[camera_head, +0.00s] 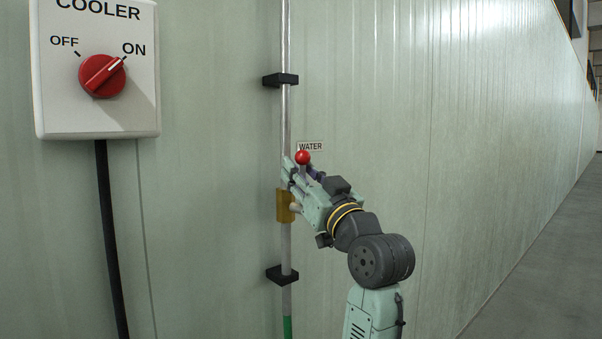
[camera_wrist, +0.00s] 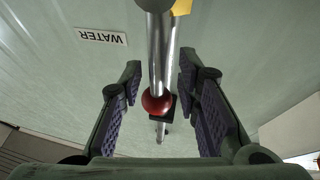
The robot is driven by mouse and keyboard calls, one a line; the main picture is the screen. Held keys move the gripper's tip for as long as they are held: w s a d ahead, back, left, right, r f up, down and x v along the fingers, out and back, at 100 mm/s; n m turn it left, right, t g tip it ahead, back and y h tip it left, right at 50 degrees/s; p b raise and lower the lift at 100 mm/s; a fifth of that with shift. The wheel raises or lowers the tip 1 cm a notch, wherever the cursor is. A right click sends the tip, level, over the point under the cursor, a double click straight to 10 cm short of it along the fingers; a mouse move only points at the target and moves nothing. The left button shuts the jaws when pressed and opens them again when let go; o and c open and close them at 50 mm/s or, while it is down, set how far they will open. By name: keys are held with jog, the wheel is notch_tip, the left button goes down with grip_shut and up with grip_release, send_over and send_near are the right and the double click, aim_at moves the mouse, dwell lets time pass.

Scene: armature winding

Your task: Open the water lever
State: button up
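The water lever has a red ball knob (camera_head: 302,157) on a metal rod, beside the pipe and above a yellow valve body (camera_head: 285,205). In the head view the knob is upright, above my gripper (camera_head: 303,174), which hides much of the rod. In the wrist view my gripper (camera_wrist: 160,72) is open, with one finger on each side of the red knob (camera_wrist: 157,103) and the rod (camera_wrist: 156,55). Gaps show between both fingers and the knob, so neither touches it. The yellow valve body (camera_wrist: 182,7) is partly cut off at the top.
A vertical pipe (camera_head: 286,120) is held to the pale panelled wall by black clamps (camera_head: 281,80). A WATER label (camera_head: 311,147) is on the wall beside the knob. At left is a cooler box (camera_head: 50,110) with a red dial (camera_head: 102,76) pointing toward ON. Floor is clear at right.

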jog(key=shift+f, duration=0.1)
jog(key=v, duration=1.2)
